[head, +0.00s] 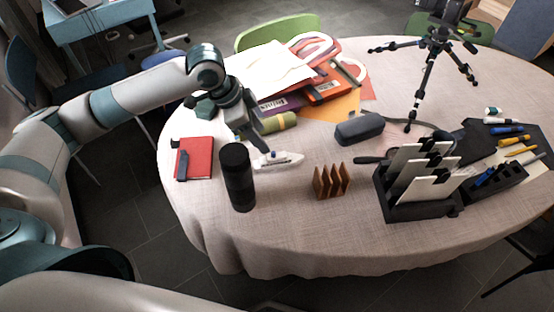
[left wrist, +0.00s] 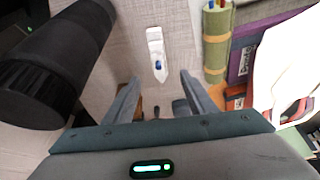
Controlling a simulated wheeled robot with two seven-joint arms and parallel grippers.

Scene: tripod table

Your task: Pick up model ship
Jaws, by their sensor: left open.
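The model ship (head: 277,159) is a small white ship with a blue detail, resting on the cloth-covered round table (head: 290,225) just right of a black cylinder. My left gripper (head: 249,143) reaches down from the upper left to close beside the ship, and its fingers partly overlap the ship's left end. In the left wrist view, the ship (left wrist: 156,50) lies beyond the tips of my open left gripper (left wrist: 160,76), roughly in line with the gap. Nothing is between the fingers. My right gripper is not in view.
The tall black cylinder (head: 237,178) stands close left of the ship. A green roll (head: 275,122), books and papers lie behind it. A brown wooden rack (head: 331,182) and a dark case (head: 359,128) are to its right. A red notebook (head: 197,158) lies left.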

